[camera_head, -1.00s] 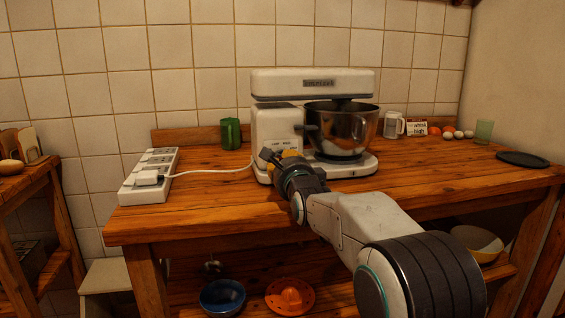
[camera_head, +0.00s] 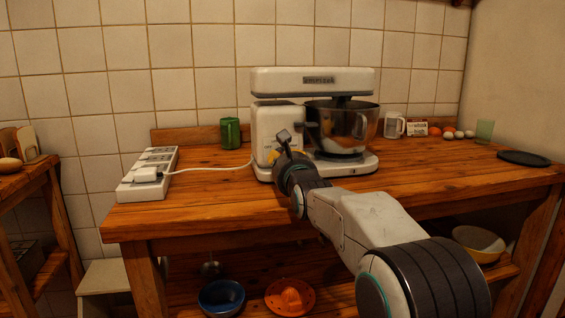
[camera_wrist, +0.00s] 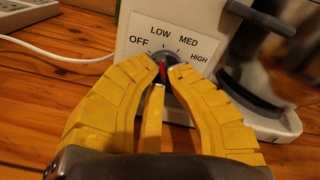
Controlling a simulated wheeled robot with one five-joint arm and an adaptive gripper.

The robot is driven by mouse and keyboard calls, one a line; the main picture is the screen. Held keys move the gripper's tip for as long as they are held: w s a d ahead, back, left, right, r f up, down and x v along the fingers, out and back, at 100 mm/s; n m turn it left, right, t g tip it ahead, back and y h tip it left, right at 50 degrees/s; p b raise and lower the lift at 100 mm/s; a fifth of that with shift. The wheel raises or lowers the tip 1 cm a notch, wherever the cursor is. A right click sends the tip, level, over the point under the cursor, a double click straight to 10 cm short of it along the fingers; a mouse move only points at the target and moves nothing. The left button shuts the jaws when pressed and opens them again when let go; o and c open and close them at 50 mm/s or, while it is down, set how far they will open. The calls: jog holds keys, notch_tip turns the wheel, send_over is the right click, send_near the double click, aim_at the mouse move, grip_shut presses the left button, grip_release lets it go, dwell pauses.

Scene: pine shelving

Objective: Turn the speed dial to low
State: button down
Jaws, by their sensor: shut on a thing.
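The white stand mixer (camera_head: 312,82) stands on the wooden table, with its steel bowl (camera_head: 340,125) under the head. In the wrist view, its speed dial (camera_wrist: 163,56) is grey with a red mark, below a label (camera_wrist: 165,38) reading OFF, LOW, MED and HIGH. My gripper (camera_wrist: 164,74) has its yellow fingers shut on the dial, one on each side. The red mark shows between the fingertips, roughly below LOW. The fingers partly cover the dial, so its exact setting is hard to tell. In the head view, my gripper (camera_head: 283,156) hides the dial.
A white power strip (camera_head: 150,174) lies at the left with a white cord running to the mixer. A green mug (camera_head: 230,133) stands behind. A white mug (camera_head: 394,125), eggs and a dark plate (camera_head: 522,158) are at the right. The table's front left is clear.

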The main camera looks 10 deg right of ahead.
jog(key=shift+r+m, duration=0.25)
jog(key=shift+m, duration=0.85)
jog(key=c, duration=1.4)
grip_release()
jog(key=shift+w+f, duration=0.1)
jog(key=shift+s, duration=6.05)
